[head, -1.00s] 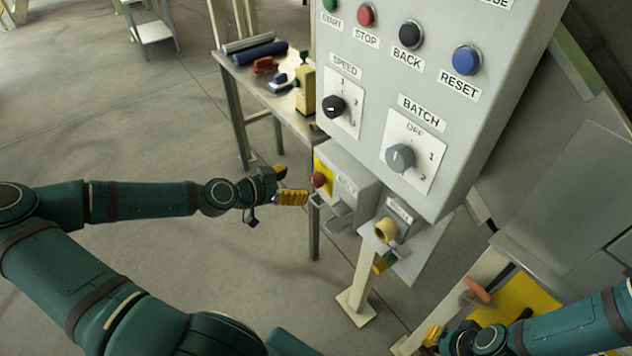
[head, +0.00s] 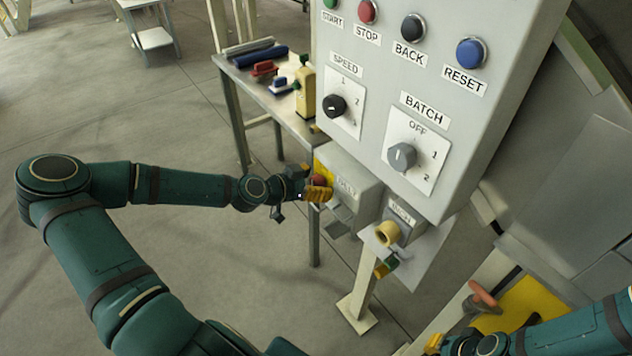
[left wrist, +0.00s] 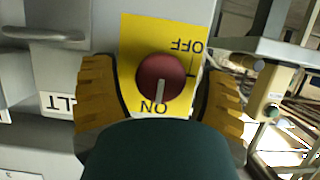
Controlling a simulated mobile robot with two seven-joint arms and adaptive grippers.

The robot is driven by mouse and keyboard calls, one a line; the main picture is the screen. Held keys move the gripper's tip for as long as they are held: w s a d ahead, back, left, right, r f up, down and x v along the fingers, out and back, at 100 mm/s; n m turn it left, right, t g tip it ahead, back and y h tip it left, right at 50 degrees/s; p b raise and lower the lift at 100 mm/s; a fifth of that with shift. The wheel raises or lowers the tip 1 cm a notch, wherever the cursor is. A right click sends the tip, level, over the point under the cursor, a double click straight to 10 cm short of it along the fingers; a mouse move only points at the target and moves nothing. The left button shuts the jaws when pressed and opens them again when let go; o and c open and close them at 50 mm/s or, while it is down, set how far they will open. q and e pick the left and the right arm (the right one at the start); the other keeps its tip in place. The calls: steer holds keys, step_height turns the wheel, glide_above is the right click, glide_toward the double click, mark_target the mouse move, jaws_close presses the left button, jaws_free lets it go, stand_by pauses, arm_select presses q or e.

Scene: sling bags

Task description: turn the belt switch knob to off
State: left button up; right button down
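The belt switch knob (left wrist: 160,79) is a round red knob on a yellow plate (left wrist: 137,30) marked OFF and ON. Its white pointer line aims at the ON mark in the left wrist view. In the head view the knob (head: 319,181) is partly covered by my left gripper (head: 318,192). My left gripper (left wrist: 160,97) is open, with one yellow finger on each side of the knob. Gaps show between the fingers and the knob. My right gripper (head: 434,339) is low at the right, only partly seen, and its finger opening is unclear.
A grey control panel (head: 455,125) with buttons, a speed knob (head: 334,106) and a batch knob (head: 402,156) rises above the switch box. A table (head: 255,85) with tools stands behind. Open floor lies left.

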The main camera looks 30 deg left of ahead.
arm_select(q)
steer(key=c, duration=1)
steer(key=shift+c, duration=0.2)
steer(key=shift+h, duration=0.3)
steer(key=shift+r+n+g+h+p, duration=0.1)
steer(key=shift+n+g+h+p, duration=0.25)
steer(key=shift+n+p, duration=0.45)
steer(key=shift+a+n+h+p, duration=0.1)
steer(key=shift+n+h+p, duration=0.25)
steer(key=shift+n+h, duration=0.5)
steer(key=n+h, duration=0.1)
steer(key=n, duration=0.1)
steer(key=n+h, duration=0.1)
steer(key=n, duration=0.1)
steer(key=shift+a+f+n+h, duration=0.1)
steer(key=shift+f+n+h, duration=0.1)
steer(key=shift+n+h, duration=0.15)
steer(key=n+h+p, duration=0.1)
steer(key=n+h, duration=0.1)
steer(key=n, duration=0.3)
steer(key=shift+w, duration=0.1)
steer(key=shift+f+n+t+p, duration=0.1)
steer(key=shift+n+t+p, duration=0.2)
steer(key=shift+t, duration=0.15)
